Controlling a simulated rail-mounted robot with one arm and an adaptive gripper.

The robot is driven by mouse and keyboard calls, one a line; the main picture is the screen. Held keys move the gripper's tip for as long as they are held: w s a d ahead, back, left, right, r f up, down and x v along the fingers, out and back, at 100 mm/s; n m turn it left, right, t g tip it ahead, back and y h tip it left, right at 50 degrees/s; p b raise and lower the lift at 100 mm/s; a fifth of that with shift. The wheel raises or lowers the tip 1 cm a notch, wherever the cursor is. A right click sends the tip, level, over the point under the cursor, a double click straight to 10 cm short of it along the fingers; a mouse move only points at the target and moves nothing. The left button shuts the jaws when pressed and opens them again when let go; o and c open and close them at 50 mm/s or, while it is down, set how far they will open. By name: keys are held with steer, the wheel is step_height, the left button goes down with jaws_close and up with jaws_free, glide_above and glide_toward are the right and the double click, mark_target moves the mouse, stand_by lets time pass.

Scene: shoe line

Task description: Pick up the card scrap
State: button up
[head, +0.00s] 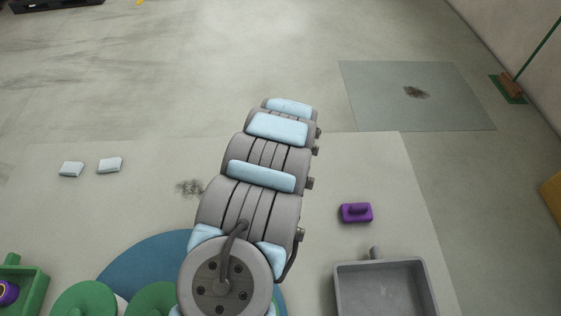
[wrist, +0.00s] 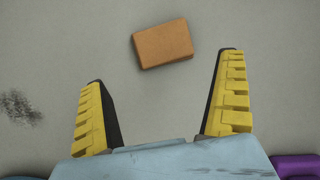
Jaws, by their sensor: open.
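In the wrist view, the card scrap (wrist: 163,44), a small brown-orange rectangular piece, lies on the grey floor near the top centre. My gripper (wrist: 165,67) is open, with its two yellow ribbed fingers spread wide. The scrap lies between the lines of the fingers, around and just past their tips. Nothing is held between the fingers. In the head view, my own arm covers the middle, so the scrap and my gripper are hidden there.
A dark smudge (wrist: 21,107) lies left of my gripper. A purple block with a handle (head: 356,213) and a grey tray (head: 345,296) stand to the right of my arm. Two pale pads (head: 110,165) lie at the left. A green bin (head: 33,290) is at the lower left.

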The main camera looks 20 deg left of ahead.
steer(key=shift+b+x, duration=0.75)
steer(key=shift+x, duration=1.3)
steer(key=shift+d+b+x, duration=0.15)
steer(key=shift+b+x, duration=0.35)
steer(key=shift+x, duration=0.25)
steer(key=shift+d+b+x, duration=0.2)
steer(key=shift+b+x, duration=0.25)
steer(key=shift+x, duration=0.25)
steer(key=shift+b+x, duration=0.6)
steer(key=shift+x, duration=0.7)
steer(key=shift+s+a, duration=0.1)
steer(key=c, duration=0.7)
